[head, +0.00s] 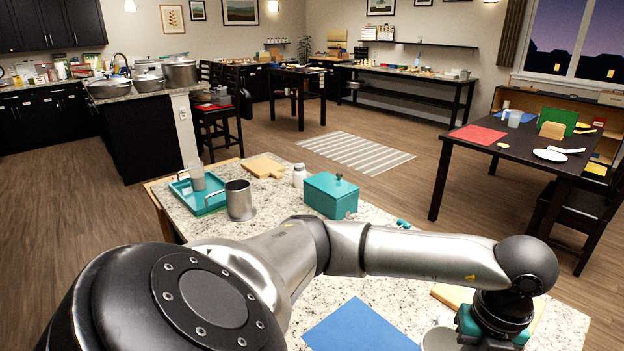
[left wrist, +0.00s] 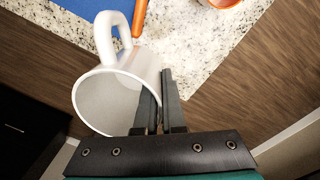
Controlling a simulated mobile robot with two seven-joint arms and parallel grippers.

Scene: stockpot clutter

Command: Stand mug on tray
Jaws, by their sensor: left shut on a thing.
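A white mug (left wrist: 138,78) fills the middle of the left wrist view, its mouth facing the camera and its handle (left wrist: 104,38) pointing up in the picture. My left gripper (left wrist: 165,85) is shut on the mug's wall, one finger inside and one outside. In the head view part of the mug (head: 438,341) shows at the bottom edge, beside my left gripper (head: 490,335); the fingers are hidden there. A teal tray (head: 183,190) lies at the far left end of the speckled counter, with a grey translucent cup (head: 197,177) standing on it. My right gripper is not in view.
A steel tankard (head: 240,200) stands just right of the tray. A cutting board (head: 263,167), a white jar (head: 299,175) and a teal lidded box (head: 331,195) stand nearby. A blue mat (head: 360,328) lies at the near side. My arm crosses the counter's middle.

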